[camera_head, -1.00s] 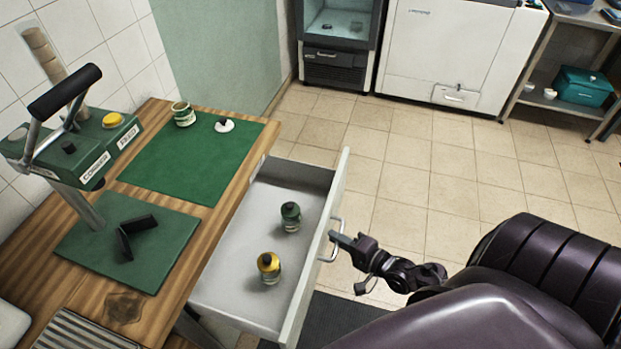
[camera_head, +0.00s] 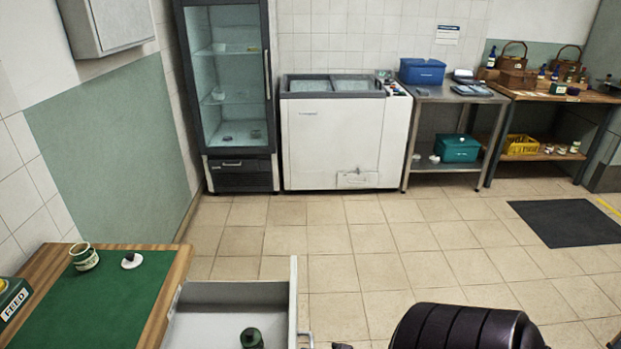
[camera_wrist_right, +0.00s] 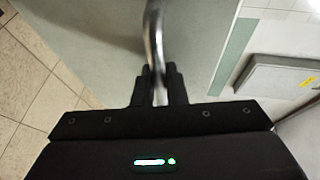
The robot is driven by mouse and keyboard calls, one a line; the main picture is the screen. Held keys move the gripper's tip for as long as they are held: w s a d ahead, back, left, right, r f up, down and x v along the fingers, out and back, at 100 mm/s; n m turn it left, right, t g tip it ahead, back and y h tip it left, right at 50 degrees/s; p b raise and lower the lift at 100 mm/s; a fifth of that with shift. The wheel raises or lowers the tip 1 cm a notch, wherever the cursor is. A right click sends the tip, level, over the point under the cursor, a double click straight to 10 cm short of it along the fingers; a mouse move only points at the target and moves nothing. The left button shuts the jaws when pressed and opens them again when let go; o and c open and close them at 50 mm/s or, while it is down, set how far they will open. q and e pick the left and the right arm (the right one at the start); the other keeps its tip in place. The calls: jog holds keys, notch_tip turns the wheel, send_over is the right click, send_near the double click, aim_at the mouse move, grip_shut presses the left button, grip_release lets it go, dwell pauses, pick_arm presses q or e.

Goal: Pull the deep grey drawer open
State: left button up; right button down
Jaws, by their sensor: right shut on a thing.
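The deep grey drawer (camera_head: 228,293) stands open from the wooden bench at the bottom of the head view; its near part is cut off by the frame. A dark green jar (camera_head: 251,338) stands inside it. In the right wrist view my right gripper (camera_wrist_right: 158,88) is shut on the drawer's metal handle (camera_wrist_right: 153,38), with the pale drawer front (camera_wrist_right: 105,40) behind it. In the head view only a sliver of the handle and my right gripper shows at the bottom edge. My left gripper is not in view.
A green mat (camera_head: 100,300) on the bench holds an open jar (camera_head: 84,257) and a white lid (camera_head: 131,261) with a dark knob. Tiled floor (camera_head: 370,270) lies clear beyond the drawer. A glass-door fridge (camera_head: 228,90), white chest freezer (camera_head: 335,140) and steel shelf (camera_head: 450,95) line the back wall.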

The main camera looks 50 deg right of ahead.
jog(key=c, duration=1.8)
grip_release()
jog(key=shift+o, duration=0.2)
jog(key=v, duration=0.7)
jog(key=shift+s+b, duration=0.3)
jog(key=shift+s, duration=0.1)
jog(key=shift+d, duration=0.1)
